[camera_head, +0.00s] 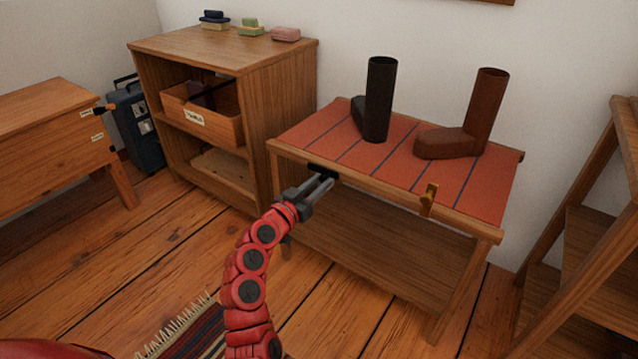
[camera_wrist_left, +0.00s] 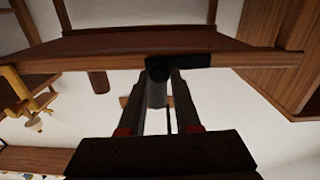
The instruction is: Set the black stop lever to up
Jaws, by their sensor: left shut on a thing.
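The black stop lever (camera_head: 322,170) is on the front rail of the red-topped bench (camera_head: 305,133), near its left end. Its black part lies roughly level along the rail. My left gripper (camera_head: 325,183) reaches it from the front and is shut on it. In the left wrist view, the black lever (camera_wrist_left: 186,62) shows against the rail, at the tips of my left gripper (camera_wrist_left: 160,80). A dark round end and a grey cylinder show between the fingers. The fingers hide part of the lever. My right gripper is not in view.
A brass clamp-like piece (camera_head: 428,199) sits on the same rail to the right. A black boot (camera_head: 380,100) and a brown boot (camera_head: 484,112) stand on the bench. A wooden cabinet (camera_head: 285,115) is close on the left, and a shelf stand (camera_head: 590,225) on the right.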

